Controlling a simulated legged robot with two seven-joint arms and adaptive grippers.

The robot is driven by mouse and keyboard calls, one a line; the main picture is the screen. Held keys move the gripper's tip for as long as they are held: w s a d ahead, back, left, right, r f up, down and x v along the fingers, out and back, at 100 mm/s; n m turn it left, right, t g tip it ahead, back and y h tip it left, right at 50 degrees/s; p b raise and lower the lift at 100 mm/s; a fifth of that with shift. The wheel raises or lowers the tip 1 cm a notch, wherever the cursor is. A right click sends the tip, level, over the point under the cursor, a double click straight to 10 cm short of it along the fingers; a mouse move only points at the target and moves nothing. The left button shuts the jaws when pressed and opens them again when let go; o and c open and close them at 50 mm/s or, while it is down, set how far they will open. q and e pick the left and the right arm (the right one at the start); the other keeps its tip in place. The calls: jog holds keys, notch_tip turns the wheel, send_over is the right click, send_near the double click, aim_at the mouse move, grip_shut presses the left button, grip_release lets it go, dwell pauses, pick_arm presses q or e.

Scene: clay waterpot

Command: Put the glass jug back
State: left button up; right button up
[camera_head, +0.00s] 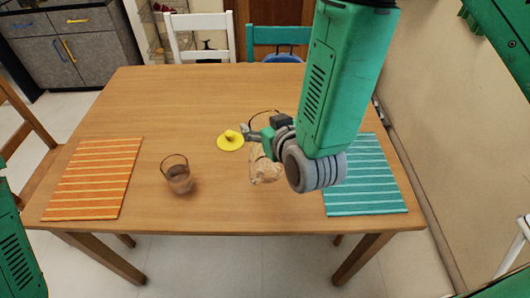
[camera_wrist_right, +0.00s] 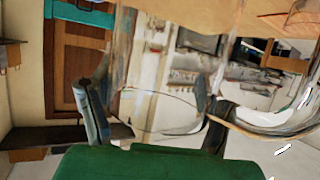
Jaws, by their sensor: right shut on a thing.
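The glass jug (camera_head: 264,168) is see-through and tan-tinted in the head view, just below my right gripper (camera_head: 254,134) and partly hidden by my right wrist. I cannot tell whether its base touches the table. In the right wrist view, my right gripper's two fingers (camera_wrist_right: 154,112) stand apart with clear glass (camera_wrist_right: 255,122) at and beyond them. The gripper is shut on the jug. Only part of my left arm shows at the left edge; its gripper is out of view.
A small brown pot with a hoop handle (camera_head: 179,180) stands left of the jug. A yellow saucer-like piece (camera_head: 230,144) lies near my right gripper. An orange striped mat (camera_head: 93,178) lies left and a teal one (camera_head: 365,185) right. The wooden table's (camera_head: 150,95) back left is clear.

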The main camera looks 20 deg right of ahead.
notch_tip(320, 180, down, 5)
jog(key=shift+f, duration=0.4)
jog(key=shift+w+a, duration=0.1)
jog(key=shift+b, duration=0.3)
jog(key=o, duration=1.8)
jog(key=shift+f, duration=0.1)
jog(key=shift+c, duration=0.2)
